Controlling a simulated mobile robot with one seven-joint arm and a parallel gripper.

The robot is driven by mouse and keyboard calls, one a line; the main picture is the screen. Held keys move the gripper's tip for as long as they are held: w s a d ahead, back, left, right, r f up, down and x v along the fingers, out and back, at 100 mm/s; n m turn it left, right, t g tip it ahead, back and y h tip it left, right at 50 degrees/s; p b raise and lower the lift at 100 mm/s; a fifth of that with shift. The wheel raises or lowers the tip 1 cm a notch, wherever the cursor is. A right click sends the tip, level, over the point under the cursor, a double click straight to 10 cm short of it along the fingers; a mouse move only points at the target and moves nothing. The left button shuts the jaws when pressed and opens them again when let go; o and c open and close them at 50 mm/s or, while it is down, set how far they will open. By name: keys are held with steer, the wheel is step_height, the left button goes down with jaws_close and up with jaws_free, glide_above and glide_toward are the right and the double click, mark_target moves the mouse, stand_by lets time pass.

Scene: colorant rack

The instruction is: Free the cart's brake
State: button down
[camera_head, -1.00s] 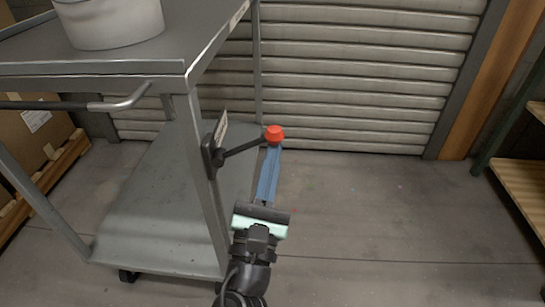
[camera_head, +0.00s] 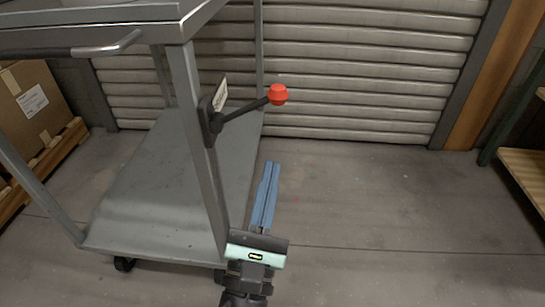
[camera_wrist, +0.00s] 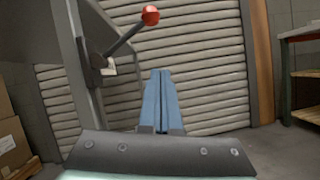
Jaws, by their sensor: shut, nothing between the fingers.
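The grey metal cart (camera_head: 160,190) stands at the left in the head view. Its brake lever (camera_head: 243,108) is a black rod with a red knob (camera_head: 278,94), pivoting on a black mount on the cart's near right post. The lever points right and tilts upward. In the wrist view the lever (camera_wrist: 124,38) and red knob (camera_wrist: 150,15) show at the upper left. My gripper (camera_head: 271,165) has long blue fingers, shut together and empty. It is below the knob and apart from it, beside the cart's lower shelf. In the wrist view the fingers (camera_wrist: 160,78) point forward, right of the lever.
A ribbed roller shutter (camera_head: 350,75) closes off the back. A cardboard box (camera_head: 32,105) on a wooden pallet stands at the far left. A shelf with wooden boards (camera_head: 525,175) is at the right edge. The floor right of the cart is clear.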

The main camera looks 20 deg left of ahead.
steer(key=v, duration=0.3)
steer(key=shift+s+d+f+b, duration=0.1)
steer(key=shift+d+b, duration=0.1)
steer(key=shift+b, duration=0.1)
steer(key=w+d+r+m+h+p, duration=0.1)
steer(key=d+r+m+h+p, duration=0.35)
steer(key=r+m, duration=0.65)
steer(key=w+d+r+m+t+h+p, duration=0.1)
steer(key=d+r+m+h+p, duration=0.3)
steer(key=r+m, duration=0.7)
steer(key=d+r+m+h+p, duration=0.3)
steer(key=d+r+m, duration=0.4)
steer(key=r, duration=0.7)
steer(key=s+a+r+m+t+y+p, duration=0.2)
steer(key=s+r+m+y+p, duration=0.15)
steer(key=r, duration=0.55)
steer(key=s+a+r+m+t+y+p, duration=0.1)
steer(key=s+r+m+t+y+p, duration=0.1)
steer(key=r+y, duration=0.45)
step_height(320, 180, up, 38)
steer(key=h+p, duration=0.2)
steer(key=p, duration=3.4)
steer(key=shift+w+p, duration=0.2)
steer(key=shift+p, duration=0.1)
